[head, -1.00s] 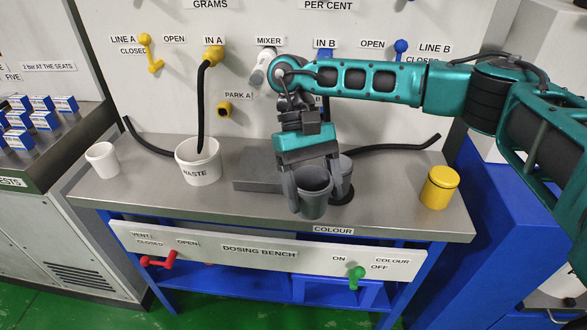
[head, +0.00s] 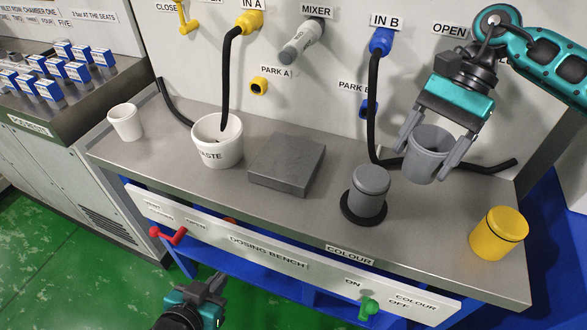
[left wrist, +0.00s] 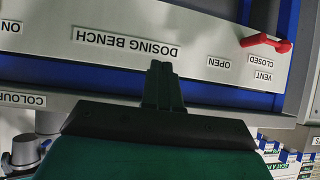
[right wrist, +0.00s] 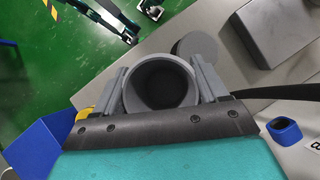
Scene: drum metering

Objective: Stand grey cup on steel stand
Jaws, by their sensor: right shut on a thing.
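The grey cup (head: 426,157) is between the fingers of my right gripper (head: 428,150), upright or slightly tilted, raised above the right part of the bench. The right wrist view looks into its dark, open mouth (right wrist: 160,84), with a finger on each side. The flat grey block under the mixer outlet, apparently the steel stand (head: 287,164), sits mid-bench, left of the cup, with a bare top. It also shows in the right wrist view (right wrist: 285,30). My left gripper (head: 214,284) is low in front of the bench; its fingers (left wrist: 162,84) are together and empty.
A grey lidded canister (head: 369,194) on a black disc stands between block and cup. A black hose (head: 374,105) hangs behind it. A white WASTE pot (head: 218,142), a white cup (head: 125,122) and a yellow jar (head: 498,233) stand on the bench. The mixer outlet (head: 302,42) overhangs behind the block.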

